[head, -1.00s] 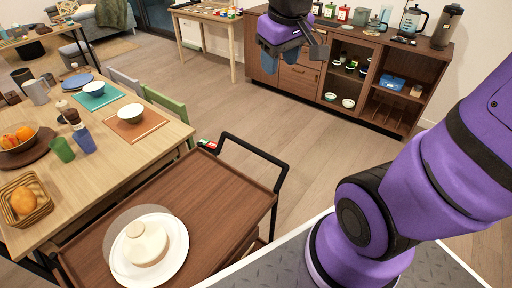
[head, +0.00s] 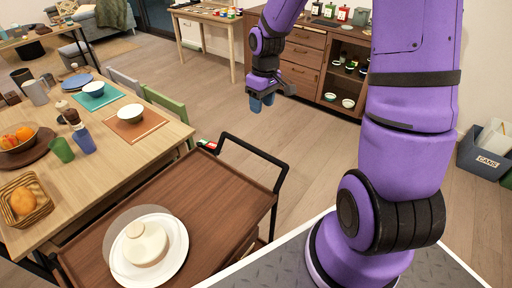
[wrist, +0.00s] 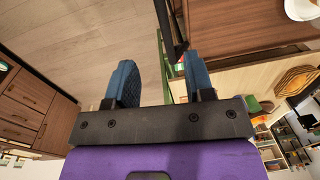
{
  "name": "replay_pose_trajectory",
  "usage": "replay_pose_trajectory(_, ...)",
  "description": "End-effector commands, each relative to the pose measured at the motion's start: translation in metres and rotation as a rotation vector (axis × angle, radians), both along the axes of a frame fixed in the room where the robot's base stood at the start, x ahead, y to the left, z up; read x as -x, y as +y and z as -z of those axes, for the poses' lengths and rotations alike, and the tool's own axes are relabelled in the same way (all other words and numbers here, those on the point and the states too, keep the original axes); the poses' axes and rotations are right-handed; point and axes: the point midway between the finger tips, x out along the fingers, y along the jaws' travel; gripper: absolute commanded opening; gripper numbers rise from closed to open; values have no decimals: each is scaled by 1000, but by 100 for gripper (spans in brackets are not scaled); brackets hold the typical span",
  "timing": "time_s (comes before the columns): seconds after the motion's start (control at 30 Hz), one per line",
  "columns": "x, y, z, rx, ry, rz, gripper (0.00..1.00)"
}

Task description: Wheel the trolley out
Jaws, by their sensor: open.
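The trolley (head: 205,190) is a brown wooden cart with a raised black handle (head: 256,150) at its far right end. It stands beside the dining table in the head view. A white plate with a round cream-coloured item (head: 146,244) sits on its top. My gripper (head: 262,103) hangs above the floor beyond the handle, apart from it. In the wrist view my gripper (wrist: 160,82) is open and empty, with two blue fingers. The trolley top (wrist: 230,25) and part of its black handle (wrist: 170,32) show there. The trolley's wheels are hidden.
The dining table (head: 110,160) with bowls, cups and a fruit basket (head: 24,200) stands close at the trolley's left. Green and grey chairs (head: 165,108) are behind it. A wooden cabinet (head: 310,68) stands at the back. Floor (head: 225,110) between handle and cabinet is clear.

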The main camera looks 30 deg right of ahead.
Motion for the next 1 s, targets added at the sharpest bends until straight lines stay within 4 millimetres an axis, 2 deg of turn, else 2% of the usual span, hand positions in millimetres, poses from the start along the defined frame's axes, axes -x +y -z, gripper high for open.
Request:
replay_pose_trajectory(0.1, -7, -3, 28, -38, 27, -15, 48)
replay_pose_trajectory(0.3, -15, -5, 63, -90, 49, -40, 48)
replay_pose_trajectory(0.67, -17, -3, 88, -115, 57, -52, 48)
replay_pose_trajectory(1.0, -12, 8, 144, -115, 60, -52, 48)
